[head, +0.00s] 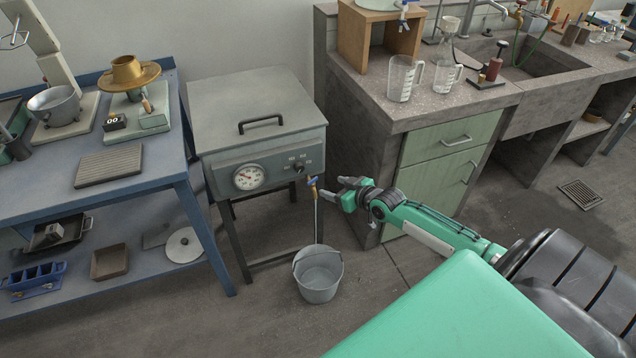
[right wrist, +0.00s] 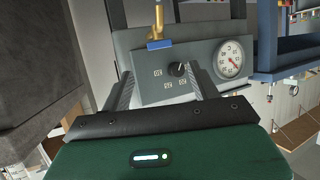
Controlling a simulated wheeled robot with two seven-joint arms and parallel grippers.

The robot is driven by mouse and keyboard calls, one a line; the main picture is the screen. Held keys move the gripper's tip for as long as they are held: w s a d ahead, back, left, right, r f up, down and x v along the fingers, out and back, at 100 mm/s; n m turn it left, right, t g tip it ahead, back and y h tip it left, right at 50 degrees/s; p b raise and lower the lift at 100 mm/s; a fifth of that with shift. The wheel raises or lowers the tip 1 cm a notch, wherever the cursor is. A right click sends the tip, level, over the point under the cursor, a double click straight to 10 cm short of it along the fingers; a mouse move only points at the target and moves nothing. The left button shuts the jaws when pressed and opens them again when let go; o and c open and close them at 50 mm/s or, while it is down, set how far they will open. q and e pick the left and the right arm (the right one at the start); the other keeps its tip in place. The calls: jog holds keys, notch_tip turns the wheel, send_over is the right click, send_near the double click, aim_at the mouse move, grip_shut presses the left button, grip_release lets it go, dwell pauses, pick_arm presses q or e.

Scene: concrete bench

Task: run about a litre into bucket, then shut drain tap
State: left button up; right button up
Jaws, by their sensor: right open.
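The drain tap (head: 313,183) is a small brass tap with a blue lever, low on the front right of a grey lidded bath (head: 257,115). In the right wrist view the blue lever (right wrist: 160,44) lies crosswise on the brass. A thin pale stream (head: 316,215) runs from the tap down towards the bucket. The grey metal bucket (head: 319,278) stands upright on the floor below; I cannot tell its water level. My right gripper (head: 332,189) is open and empty, just right of the tap, its fingers apart from the lever. My left gripper is not in view.
The bath front has a round dial (head: 248,177) and a black knob (head: 299,167). A blue bench (head: 185,185) stands left. A stone counter with green drawers (head: 440,143) stands close to the right of my gripper. A floor drain (head: 581,194) lies far right.

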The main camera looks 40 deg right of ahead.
aim_at(313, 180)
jog(key=b+x, duration=0.1)
jog(key=x, duration=0.6)
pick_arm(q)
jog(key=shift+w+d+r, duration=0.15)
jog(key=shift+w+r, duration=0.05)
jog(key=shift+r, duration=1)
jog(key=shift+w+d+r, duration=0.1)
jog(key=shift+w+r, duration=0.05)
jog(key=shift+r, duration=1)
pick_arm(e)
jog(key=shift+w+a+f, duration=0.1)
jog(key=shift+w+f, duration=0.25)
jog(key=shift+w, duration=0.3)
